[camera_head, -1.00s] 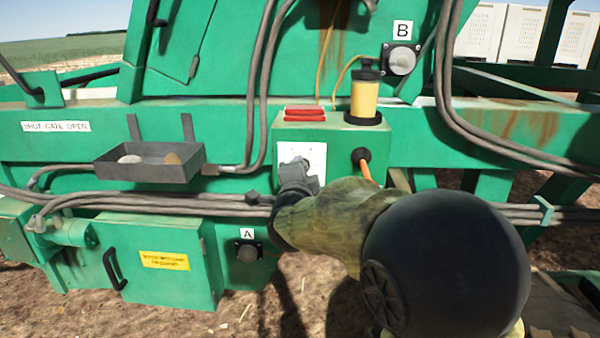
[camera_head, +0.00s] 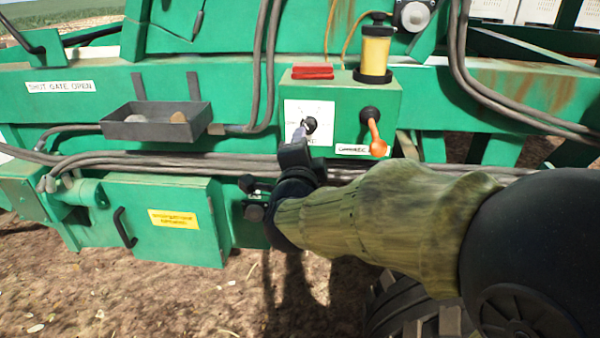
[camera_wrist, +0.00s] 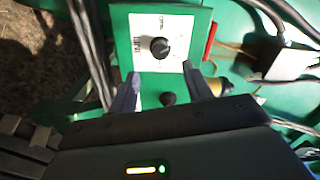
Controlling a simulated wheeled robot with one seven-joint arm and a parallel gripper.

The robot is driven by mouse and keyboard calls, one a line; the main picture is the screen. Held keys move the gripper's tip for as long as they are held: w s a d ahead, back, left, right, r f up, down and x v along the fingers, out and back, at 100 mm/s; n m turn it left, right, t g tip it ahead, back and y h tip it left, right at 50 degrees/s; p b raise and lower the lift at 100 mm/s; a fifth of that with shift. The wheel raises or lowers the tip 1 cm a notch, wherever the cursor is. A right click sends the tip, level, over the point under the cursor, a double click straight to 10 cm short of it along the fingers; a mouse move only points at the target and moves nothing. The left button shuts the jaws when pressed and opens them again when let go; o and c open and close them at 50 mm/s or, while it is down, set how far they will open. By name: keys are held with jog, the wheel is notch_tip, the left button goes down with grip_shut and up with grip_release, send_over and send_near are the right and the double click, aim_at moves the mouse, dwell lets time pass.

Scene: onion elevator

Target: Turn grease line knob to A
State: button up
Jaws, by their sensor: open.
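A white panel (camera_head: 296,112) with a round black knob (camera_head: 310,125) is on the front of a green box. Both also show in the wrist view, the panel (camera_wrist: 145,22) and the knob (camera_wrist: 160,47); the markings are too small to read. My gripper (camera_head: 298,138) is in front of the panel, just below and left of the knob. In the wrist view my gripper (camera_wrist: 158,88) is open, with the knob ahead of its fingertips and nothing visibly held. An orange lever (camera_head: 376,138) on a black hub is right of the panel, above an unclear label.
A yellow cylinder (camera_head: 375,52) and a red block (camera_head: 312,71) sit on the box. A grey tray (camera_head: 150,130) is at left, with hoses (camera_head: 180,161) below it. A tire (camera_head: 385,308) is below.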

jog(key=s, duration=0.8)
jog(key=shift+a, duration=0.15)
jog(key=shift+s, duration=0.1)
jog(key=w+d+f+n+g+y, duration=0.1)
jog(key=d+f+n+g, duration=0.2)
jog(key=f+n, duration=0.3)
jog(key=w+d+f+n+g+y, duration=0.1)
jog(key=d+f+n+g+y, duration=0.2)
jog(key=f, duration=0.5)
jog(key=s+d+f+n+g+h, duration=0.3)
jog(key=s+d+f+n+g, duration=0.3)
jog(key=s+d+f+g, duration=0.45)
notch_tip(320, 180, up, 22)
jog(key=s+d+t+p, duration=0.1)
jog(key=p, duration=2.2)
jog(key=shift+s+d+f, duration=0.15)
jog(key=shift+s+d, duration=0.05)
jog(key=shift+d, duration=0.2)
